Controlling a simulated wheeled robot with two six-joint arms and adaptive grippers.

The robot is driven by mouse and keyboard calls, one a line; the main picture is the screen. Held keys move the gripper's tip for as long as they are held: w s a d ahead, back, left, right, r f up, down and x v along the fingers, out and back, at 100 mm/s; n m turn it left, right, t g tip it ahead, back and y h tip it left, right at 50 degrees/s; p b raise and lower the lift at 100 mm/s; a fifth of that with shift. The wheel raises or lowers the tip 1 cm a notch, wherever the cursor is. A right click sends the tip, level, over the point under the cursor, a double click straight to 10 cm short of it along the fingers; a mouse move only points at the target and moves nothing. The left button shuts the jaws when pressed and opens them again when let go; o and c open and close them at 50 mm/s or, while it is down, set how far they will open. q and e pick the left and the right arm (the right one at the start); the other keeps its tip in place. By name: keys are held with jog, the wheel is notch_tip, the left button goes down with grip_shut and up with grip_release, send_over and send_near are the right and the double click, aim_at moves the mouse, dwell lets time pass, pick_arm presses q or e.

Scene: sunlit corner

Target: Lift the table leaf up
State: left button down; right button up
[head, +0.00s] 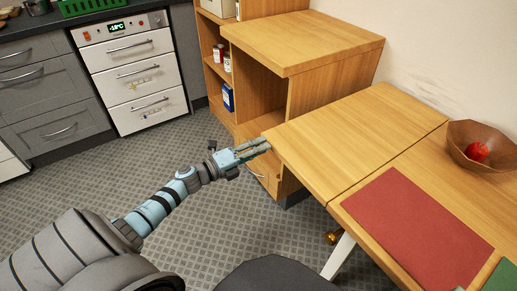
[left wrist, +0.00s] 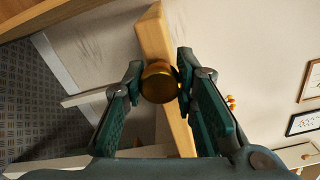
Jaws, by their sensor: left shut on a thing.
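The table leaf (head: 350,130) is a light wooden panel beside the fixed table top (head: 410,160), with a thin seam between them. It looks about level with the top. My left gripper (head: 264,147) is at the leaf's free left edge. In the left wrist view my left gripper (left wrist: 160,82) is shut on a round brass knob (left wrist: 159,87) that sits against the leaf's wooden edge (left wrist: 153,35). The leaf's underside is hidden in the head view. My right gripper is in neither view.
A wooden shelf unit (head: 300,45) stands just behind the leaf. A red mat (head: 415,225) and a wooden bowl (head: 465,140) with a red fruit (head: 477,151) are on the fixed top. White drawers (head: 135,75) stand far left; the floor between is clear.

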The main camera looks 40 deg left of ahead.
pick_arm(q)
jog(key=shift+w+r, duration=0.1)
jog(key=shift+r, duration=0.15)
jog(key=c, duration=1.3)
grip_release()
jog(key=shift+s+a+f, duration=0.1)
jog(key=shift+s+a, duration=0.05)
jog(key=shift+s, duration=0.3)
jog(key=v, duration=1.1)
jog(key=shift+s, duration=0.1)
